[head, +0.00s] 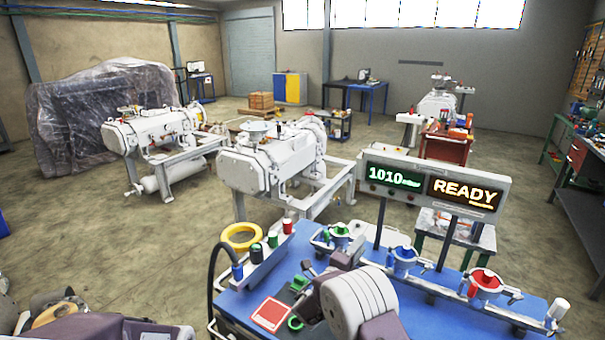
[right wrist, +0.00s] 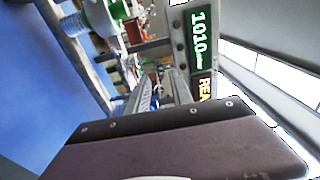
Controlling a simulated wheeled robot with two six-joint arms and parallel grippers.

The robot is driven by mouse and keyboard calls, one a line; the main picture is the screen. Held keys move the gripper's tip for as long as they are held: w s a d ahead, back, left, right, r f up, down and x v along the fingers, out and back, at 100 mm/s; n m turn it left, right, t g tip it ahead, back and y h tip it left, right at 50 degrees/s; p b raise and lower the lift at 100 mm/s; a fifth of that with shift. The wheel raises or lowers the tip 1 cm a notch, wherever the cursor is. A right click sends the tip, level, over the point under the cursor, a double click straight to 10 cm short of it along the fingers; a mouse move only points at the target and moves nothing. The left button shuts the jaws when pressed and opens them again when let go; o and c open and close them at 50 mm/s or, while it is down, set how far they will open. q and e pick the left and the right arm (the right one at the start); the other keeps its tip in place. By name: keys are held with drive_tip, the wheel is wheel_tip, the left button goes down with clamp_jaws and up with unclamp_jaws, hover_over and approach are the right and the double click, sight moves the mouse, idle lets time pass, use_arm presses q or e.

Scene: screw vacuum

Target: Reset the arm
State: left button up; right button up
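My right arm reaches over the blue bench (head: 240,300) at the bottom of the head view. Its gripper (head: 309,282) is small and partly covered by the arm there. In the right wrist view the right gripper (right wrist: 161,88) shows two pale fingers standing apart, with nothing seen held between them. My left arm shows only in part at the lower left corner of the head view. Its fingers are not shown clearly. The display panel (head: 434,186) above the bench reads 1010 and READY; it also shows in the right wrist view (right wrist: 201,50).
On the bench are a red square plate (head: 270,313), a blue-handled valve (head: 404,255) and a red-handled valve (head: 486,282). A yellow ring (head: 240,237) lies at its back left. A white pump machine (head: 270,165) stands behind. The floor to the left is open.

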drive_tip(key=s+d+r+m+g+h, duration=0.2)
drive_tip(key=s+d+r+m+g, duration=0.1)
drive_tip(key=d+r, duration=0.35)
drive_tip(key=s+d+f+m+g+p, duration=0.1)
drive_tip(key=s+d+f+m+g, duration=0.2)
drive_tip(key=s+d+m+g, duration=0.65)
drive_tip(key=s+a+f+m+g+y, duration=0.1)
drive_tip(key=s+a+f+m+y, duration=0.15)
drive_tip(key=s+m, duration=0.5)
drive_tip(key=s+a+f+m+g+y, duration=0.1)
drive_tip(key=s+f+m+y, duration=0.3)
drive_tip(key=s, duration=0.6)
drive_tip(key=s+a+f+m+y, duration=0.2)
drive_tip(key=a+m, duration=0.5)
drive_tip(key=m, duration=0.4)
drive_tip(key=s+a+f+m+t+y, duration=0.1)
drive_tip(key=a+f+m+y, duration=0.3)
drive_tip(key=a+m, duration=0.3)
drive_tip(key=m+y, duration=0.1)
drive_tip(key=m, duration=0.3)
drive_tip(key=shift+s, duration=0.4)
